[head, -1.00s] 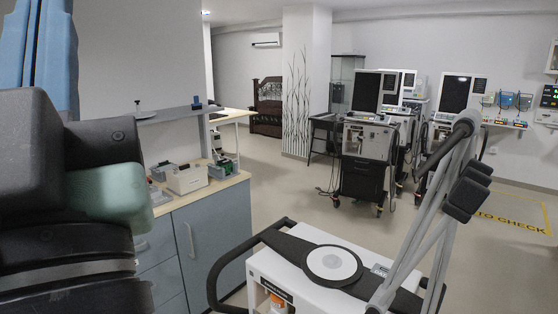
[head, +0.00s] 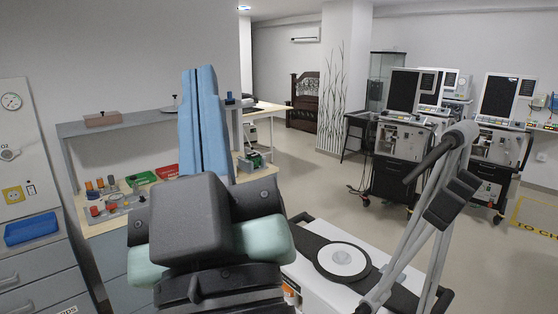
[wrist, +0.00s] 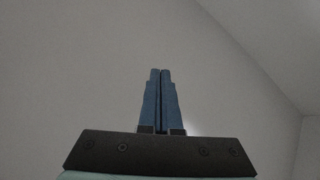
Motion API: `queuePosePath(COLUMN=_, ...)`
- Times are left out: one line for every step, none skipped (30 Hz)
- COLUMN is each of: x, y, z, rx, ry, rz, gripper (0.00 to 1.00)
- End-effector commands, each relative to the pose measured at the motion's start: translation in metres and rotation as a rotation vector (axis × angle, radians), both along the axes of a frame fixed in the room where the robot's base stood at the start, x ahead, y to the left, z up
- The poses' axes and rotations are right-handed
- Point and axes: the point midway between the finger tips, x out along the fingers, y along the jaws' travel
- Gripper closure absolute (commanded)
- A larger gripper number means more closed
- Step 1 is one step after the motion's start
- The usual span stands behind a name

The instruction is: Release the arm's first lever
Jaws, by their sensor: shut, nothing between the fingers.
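A jointed support arm (head: 432,235) of grey tubes rises from a white cart (head: 318,276) at the right of the head view. It carries dark lever-like pieces (head: 441,211) and a long dark handle (head: 430,160) near its top. I cannot tell which piece is the first lever. My gripper (head: 203,72) has blue fingers and points upward, left of the support arm and well apart from it. Its fingers are shut and empty. The wrist view shows the shut fingers (wrist: 161,72) against bare wall and ceiling, with no lever in sight.
A bench (head: 106,226) with small parts stands behind my arm on the left. A drawer unit (head: 37,262) with a blue tray (head: 32,229) is at far left. Ventilators (head: 402,145) stand at the back right. Open floor (head: 330,190) lies between.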

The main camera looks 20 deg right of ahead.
Motion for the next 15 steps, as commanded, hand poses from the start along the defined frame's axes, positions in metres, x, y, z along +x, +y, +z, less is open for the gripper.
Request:
queuePosePath(x=0.006, y=-0.023, z=-0.004, rx=-0.072, ry=0.071, rz=-0.103, gripper=1.00)
queuePosePath(x=0.007, y=-0.035, z=-0.011, rx=-0.123, ry=0.111, rz=-0.163, gripper=1.00)
queuePosePath(x=0.008, y=-0.052, z=-0.022, rx=-0.191, ry=0.166, rz=-0.242, gripper=1.00)
queuePosePath(x=0.007, y=-0.065, z=-0.030, rx=-0.244, ry=0.207, rz=-0.299, gripper=1.00)
queuePosePath(x=0.005, y=-0.077, z=-0.038, rx=-0.293, ry=0.248, rz=-0.351, gripper=1.00)
queuePosePath(x=0.001, y=-0.093, z=-0.050, rx=-0.359, ry=0.307, rz=-0.420, gripper=1.00)
queuePosePath(x=-0.003, y=-0.104, z=-0.058, rx=-0.408, ry=0.351, rz=-0.470, gripper=1.00)
queuePosePath(x=-0.008, y=-0.115, z=-0.066, rx=-0.455, ry=0.395, rz=-0.516, gripper=1.00)
queuePosePath(x=-0.015, y=-0.129, z=-0.076, rx=-0.517, ry=0.452, rz=-0.573, gripper=1.00)
queuePosePath(x=-0.021, y=-0.139, z=-0.084, rx=-0.559, ry=0.495, rz=-0.611, gripper=1.00)
queuePosePath(x=-0.028, y=-0.148, z=-0.092, rx=-0.601, ry=0.537, rz=-0.647, gripper=1.00)
queuePosePath(x=-0.037, y=-0.158, z=-0.100, rx=-0.653, ry=0.589, rz=-0.689, gripper=1.00)
queuePosePath(x=-0.043, y=-0.164, z=-0.107, rx=-0.687, ry=0.625, rz=-0.717, gripper=1.00)
queuePosePath(x=-0.050, y=-0.170, z=-0.112, rx=-0.720, ry=0.660, rz=-0.742, gripper=1.00)
queuePosePath(x=-0.058, y=-0.177, z=-0.119, rx=-0.758, ry=0.701, rz=-0.769, gripper=1.00)
